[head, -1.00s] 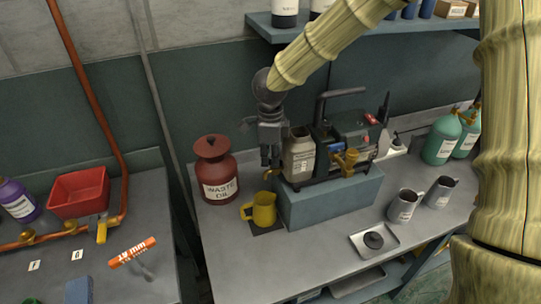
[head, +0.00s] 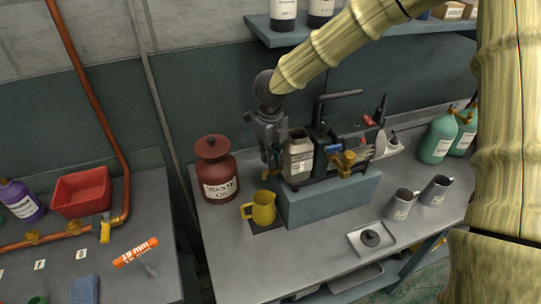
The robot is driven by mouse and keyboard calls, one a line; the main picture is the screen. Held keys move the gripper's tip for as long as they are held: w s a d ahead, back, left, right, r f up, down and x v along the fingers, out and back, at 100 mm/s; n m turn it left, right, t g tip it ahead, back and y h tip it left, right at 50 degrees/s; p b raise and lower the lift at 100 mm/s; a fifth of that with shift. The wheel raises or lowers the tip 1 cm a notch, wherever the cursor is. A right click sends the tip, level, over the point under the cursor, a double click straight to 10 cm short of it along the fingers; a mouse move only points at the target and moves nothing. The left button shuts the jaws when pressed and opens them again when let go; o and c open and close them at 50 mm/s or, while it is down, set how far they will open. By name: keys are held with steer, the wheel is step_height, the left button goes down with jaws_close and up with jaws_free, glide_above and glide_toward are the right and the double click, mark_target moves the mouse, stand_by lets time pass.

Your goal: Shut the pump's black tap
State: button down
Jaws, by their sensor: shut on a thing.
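The pump (head: 323,140) stands on a blue-grey block on the workbench, with a pale labelled canister (head: 299,158) at its left end and a black handle on top. My gripper (head: 273,160) points down at the pump's left end, close beside the canister. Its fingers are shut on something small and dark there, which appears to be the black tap. The fingers hide most of the tap, so its exact angle cannot be seen. A small brass spout (head: 268,176) shows just below the fingertips, above the yellow jug (head: 261,208).
A red waste oil can (head: 215,172) stands left of my gripper. A brass valve (head: 346,162) is on the pump's front. Two grey jugs (head: 400,204) and a metal tray (head: 360,245) are to the right. The front left of the bench is clear.

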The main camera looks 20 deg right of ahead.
steer(key=shift+w+r, duration=0.1)
steer(key=shift+w, duration=0.05)
stand_by(0.3)
steer(key=c, duration=1.6)
jaws_free()
steer(key=shift+o, duration=0.3)
steer(key=shift+a, duration=0.1)
steer(key=shift+r, duration=4)
